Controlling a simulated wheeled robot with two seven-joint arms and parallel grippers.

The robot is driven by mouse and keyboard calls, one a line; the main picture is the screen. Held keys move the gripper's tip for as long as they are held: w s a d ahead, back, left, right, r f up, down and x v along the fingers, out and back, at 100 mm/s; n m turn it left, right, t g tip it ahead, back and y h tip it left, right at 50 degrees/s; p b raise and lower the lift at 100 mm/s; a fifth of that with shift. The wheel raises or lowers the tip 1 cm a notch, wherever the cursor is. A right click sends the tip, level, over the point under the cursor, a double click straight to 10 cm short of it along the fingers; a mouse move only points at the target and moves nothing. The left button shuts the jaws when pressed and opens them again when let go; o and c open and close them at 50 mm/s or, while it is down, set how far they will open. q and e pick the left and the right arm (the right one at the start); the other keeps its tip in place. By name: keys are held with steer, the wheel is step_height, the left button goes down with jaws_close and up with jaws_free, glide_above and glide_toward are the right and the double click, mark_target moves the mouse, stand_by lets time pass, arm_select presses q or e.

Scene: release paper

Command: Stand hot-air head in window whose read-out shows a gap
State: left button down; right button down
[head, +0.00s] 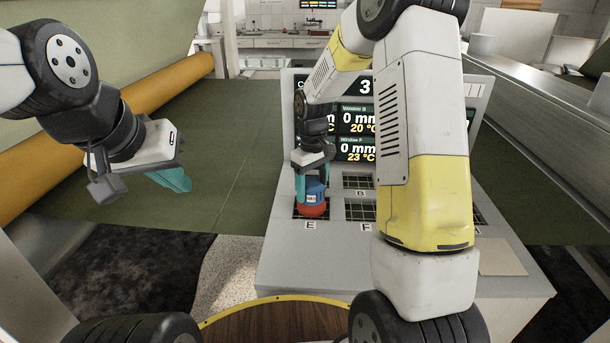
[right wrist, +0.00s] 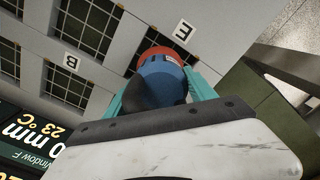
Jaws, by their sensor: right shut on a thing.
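The hot-air head (head: 313,196), a blue cylinder with a red lower end, is upright at the gridded window labelled E (head: 299,213). My right gripper (head: 315,178) is shut on it from above. In the right wrist view the head (right wrist: 163,80) sits between the teal fingers, its red end beside the E label. I cannot tell whether it touches the window. The read-out board (head: 357,150) shows Window B at 0 mm, 20 °C and Window F at 0 mm, 23 °C. My right arm hides other read-outs. My left gripper (head: 180,180) hangs empty at the left, its finger gap unclear.
The grey bench (head: 285,262) carries several dark gridded windows, including B (head: 359,183) and one by the F label (head: 359,211). A pale square plate (head: 502,257) lies at its right. A green sheet with an orange roll (head: 160,88) is at the left.

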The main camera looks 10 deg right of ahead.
steer(key=shift+c, duration=1.5)
jaws_free()
steer(key=shift+f, duration=0.1)
step_height(320, 180, up, 11)
steer(key=shift+r, duration=0.2)
steer(key=shift+s+r, duration=0.15)
steer(key=shift+r, duration=0.5)
steer(key=s+d+r+m+t+y, duration=0.1)
steer(key=s+r+m+t, duration=0.2)
steer(key=s, duration=0.9)
steer(key=s+d+r+m+t+y, duration=0.1)
steer(key=s+r+m+t, duration=0.2)
steer(key=s, duration=0.8)
step_height(320, 180, up, 3)
steer(key=shift+s+d+f, duration=0.15)
steer(key=shift+s+d, duration=0.2)
steer(key=shift+s, duration=0.05)
